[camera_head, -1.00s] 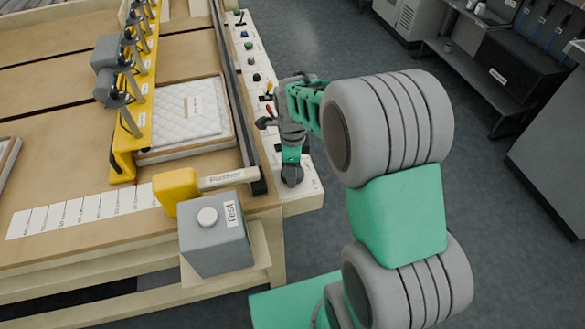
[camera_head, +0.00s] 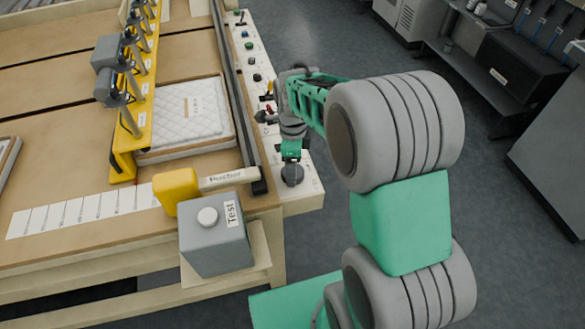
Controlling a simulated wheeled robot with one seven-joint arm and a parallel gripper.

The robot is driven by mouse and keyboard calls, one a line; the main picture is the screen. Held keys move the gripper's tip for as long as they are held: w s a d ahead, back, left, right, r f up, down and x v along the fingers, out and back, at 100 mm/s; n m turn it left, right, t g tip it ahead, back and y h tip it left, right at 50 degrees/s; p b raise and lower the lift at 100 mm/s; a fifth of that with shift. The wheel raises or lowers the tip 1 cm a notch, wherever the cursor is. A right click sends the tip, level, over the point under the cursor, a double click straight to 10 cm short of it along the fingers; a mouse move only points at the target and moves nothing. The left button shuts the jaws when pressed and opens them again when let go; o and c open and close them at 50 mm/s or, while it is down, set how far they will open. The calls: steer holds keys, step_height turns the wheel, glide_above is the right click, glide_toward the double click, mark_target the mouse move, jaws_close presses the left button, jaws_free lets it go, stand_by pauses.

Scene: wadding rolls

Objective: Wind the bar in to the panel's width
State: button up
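The yellow bar (camera_head: 123,163) carries a row of grey spindles and stands over the wooden table at the left edge of the white quilted panel (camera_head: 190,112). From this angle I cannot tell whether it touches the panel's tray. A numbered scale strip (camera_head: 85,208) lies in front of the bar. My gripper (camera_head: 291,168) is at the near end of the white control strip, low over a dark round knob (camera_head: 292,176). My wrist hides part of the strip, and the fingers are too small to make out. I cannot tell whether they touch the knob.
The control strip (camera_head: 247,57) holds coloured buttons and levers along the table's right edge, beside a dark rail (camera_head: 232,85). A grey box marked Test (camera_head: 215,240) and a yellow block (camera_head: 176,189) are at the near corner. Open floor (camera_head: 500,200) lies right.

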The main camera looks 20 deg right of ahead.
step_height(320, 180, up, 6)
steer(key=shift+f, duration=0.15)
stand_by(0.6)
steer(key=shift+s, duration=0.1)
steer(key=s+r+n+t, duration=0.1)
steer(key=s+r+n, duration=0.1)
steer(key=s+n, duration=0.5)
steer(key=s+r+n+t, duration=0.2)
steer(key=s+n, duration=0.4)
steer(key=n, duration=0.9)
steer(key=shift+s+r, duration=0.3)
steer(key=shift+s, duration=0.05)
steer(key=shift+a, duration=0.1)
